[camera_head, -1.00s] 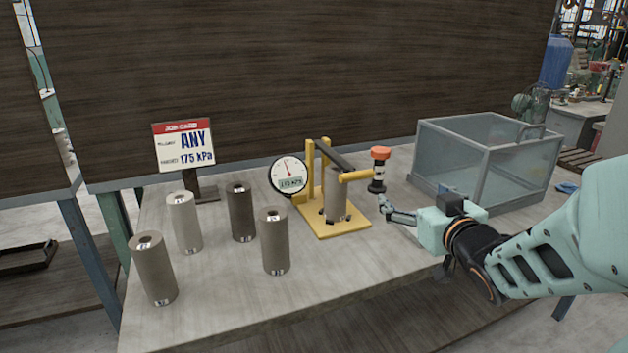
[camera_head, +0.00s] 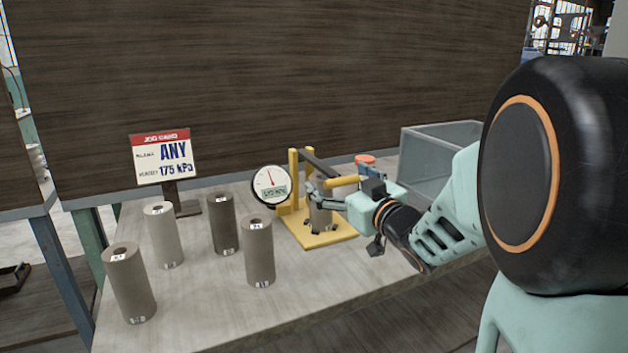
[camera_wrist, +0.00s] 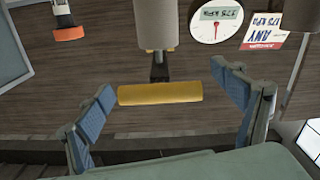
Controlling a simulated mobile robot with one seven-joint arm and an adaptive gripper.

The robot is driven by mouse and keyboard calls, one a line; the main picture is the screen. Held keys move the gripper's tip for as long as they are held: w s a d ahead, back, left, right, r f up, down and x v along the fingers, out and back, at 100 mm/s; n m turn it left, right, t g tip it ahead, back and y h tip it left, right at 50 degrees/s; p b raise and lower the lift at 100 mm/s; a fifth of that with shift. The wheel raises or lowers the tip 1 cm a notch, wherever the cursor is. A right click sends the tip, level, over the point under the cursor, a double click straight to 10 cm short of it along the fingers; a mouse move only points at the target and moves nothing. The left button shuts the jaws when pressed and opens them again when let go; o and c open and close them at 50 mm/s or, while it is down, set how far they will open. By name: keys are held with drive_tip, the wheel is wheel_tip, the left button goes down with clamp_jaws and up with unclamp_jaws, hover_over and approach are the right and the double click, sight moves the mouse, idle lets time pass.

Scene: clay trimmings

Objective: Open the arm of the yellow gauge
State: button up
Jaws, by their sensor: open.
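The yellow gauge stands on the bench on a yellow base plate (camera_head: 335,238), with a round dial (camera_head: 271,185) on its left. A grey-brown cylinder (camera_head: 320,219) stands in it, under its dark arm (camera_head: 322,163). The arm's yellow bar handle (camera_head: 343,181) sticks out toward my side. My gripper (camera_head: 318,197) is open at the gauge. In the wrist view the yellow handle (camera_wrist: 160,94) lies crosswise between the spread blue-padded fingers of my gripper (camera_wrist: 168,95), with a gap at the right; contact at the left is unclear.
Several grey and brown cylinders (camera_head: 259,252) stand on the bench left of the gauge. A job card (camera_head: 163,157) reading "ANY 175 kPa" stands behind them. An orange-topped object (camera_head: 365,159) and a grey clear-sided bin (camera_head: 440,132) are to the right, partly behind my arm.

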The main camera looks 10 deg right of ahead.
drive_tip(key=shift+w+a, duration=0.15)
drive_tip(key=shift+w, duration=0.3)
drive_tip(key=c, duration=2)
